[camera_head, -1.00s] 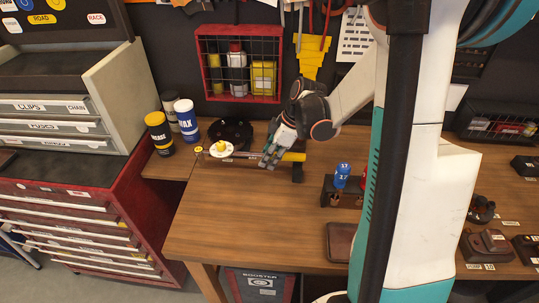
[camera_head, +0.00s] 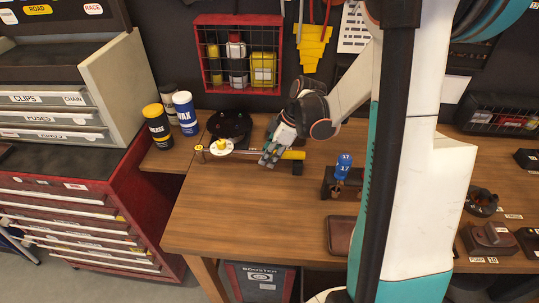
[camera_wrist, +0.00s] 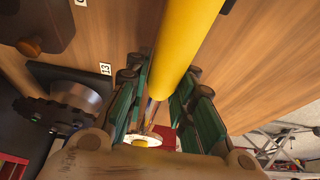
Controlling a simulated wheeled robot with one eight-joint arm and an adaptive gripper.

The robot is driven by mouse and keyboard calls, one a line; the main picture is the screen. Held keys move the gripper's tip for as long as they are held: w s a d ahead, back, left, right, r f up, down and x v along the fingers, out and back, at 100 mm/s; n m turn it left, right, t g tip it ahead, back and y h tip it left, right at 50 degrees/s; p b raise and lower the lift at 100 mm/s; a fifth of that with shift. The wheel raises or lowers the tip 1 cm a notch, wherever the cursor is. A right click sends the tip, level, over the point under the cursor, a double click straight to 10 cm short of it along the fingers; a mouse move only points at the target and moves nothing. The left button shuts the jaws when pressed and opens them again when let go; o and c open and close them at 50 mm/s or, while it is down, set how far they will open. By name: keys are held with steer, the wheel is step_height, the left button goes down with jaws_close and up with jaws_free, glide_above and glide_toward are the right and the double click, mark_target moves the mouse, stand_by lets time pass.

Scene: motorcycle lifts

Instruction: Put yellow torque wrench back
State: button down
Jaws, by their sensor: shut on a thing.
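The yellow torque wrench shows its yellow handle (camera_head: 293,155) and thin metal shaft in the head view, lying roughly level across the wooden bench. My gripper (camera_head: 269,158) is shut around it near the inner end of the handle. In the wrist view the yellow handle (camera_wrist: 188,42) runs between my two green-padded fingers, toward the top of the picture. A black support block (camera_head: 298,167) is under the handle's right end; I cannot tell whether they touch. The wrench's left end is near a white dial with a yellow knob (camera_head: 221,146).
A black round stand (camera_head: 231,125) is behind the wrench. Grease (camera_head: 158,127) and wax (camera_head: 186,113) tins stand at the left, and a holder with a blue 17 socket (camera_head: 345,165) at the right. A red wire basket (camera_head: 240,23) hangs behind. The front of the bench (camera_head: 255,225) is clear.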

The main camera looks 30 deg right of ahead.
steer(key=shift+f+b, duration=0.5)
stand_by(0.8)
steer(key=c, duration=1.3)
jaws_free()
steer(key=shift+r, duration=0.1)
steer(key=v, duration=1.2)
